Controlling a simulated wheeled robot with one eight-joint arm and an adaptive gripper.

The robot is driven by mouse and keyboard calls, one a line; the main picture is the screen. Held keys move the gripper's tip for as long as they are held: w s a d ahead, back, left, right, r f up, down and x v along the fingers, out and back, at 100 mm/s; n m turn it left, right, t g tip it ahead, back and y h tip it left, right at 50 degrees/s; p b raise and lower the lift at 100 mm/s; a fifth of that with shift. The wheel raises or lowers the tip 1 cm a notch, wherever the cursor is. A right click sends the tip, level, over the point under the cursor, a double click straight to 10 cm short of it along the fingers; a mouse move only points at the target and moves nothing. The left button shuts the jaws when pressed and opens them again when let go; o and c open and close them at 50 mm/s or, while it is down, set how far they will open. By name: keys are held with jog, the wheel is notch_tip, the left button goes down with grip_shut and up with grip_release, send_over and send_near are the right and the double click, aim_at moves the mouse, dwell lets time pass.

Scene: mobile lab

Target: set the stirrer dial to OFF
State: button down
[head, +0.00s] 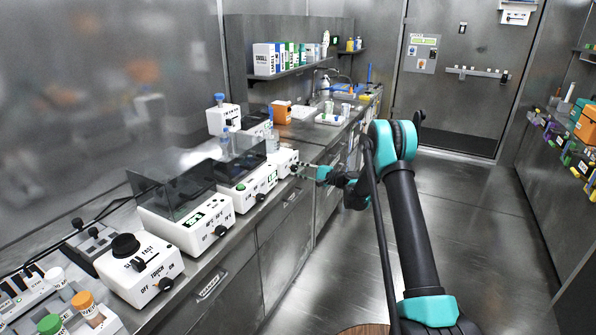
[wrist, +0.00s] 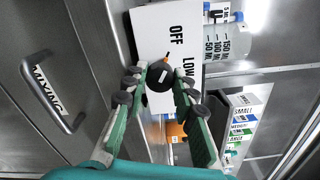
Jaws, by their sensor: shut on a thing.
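The stirrer is a white box with a black dial on its front (wrist: 160,77). In the wrist view its white face (wrist: 152,32) carries the printed words OFF and LOW. A small orange mark shows at the dial's edge, near the gap between OFF and LOW; its exact setting is hard to tell. My gripper (wrist: 160,82) is shut on the dial, with a dark-padded finger on each side. In the head view the stirrer (head: 284,157) stands on the bench, and my gripper (head: 302,171) reaches its front from the right.
Left of the stirrer on the bench are white devices with knobs and dark clear covers (head: 245,160). A drawer labelled MIXING (wrist: 52,92) and its handle lie beside my gripper in the wrist view. A graduated beaker (wrist: 228,45) is near the stirrer. The aisle floor (head: 460,210) is clear.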

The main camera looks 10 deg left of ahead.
dwell(0.3)
jog(key=c, duration=1.2)
grip_release()
jog(key=v, duration=0.8)
jog(key=shift+d, duration=0.1)
jog(key=shift+s+r, duration=0.1)
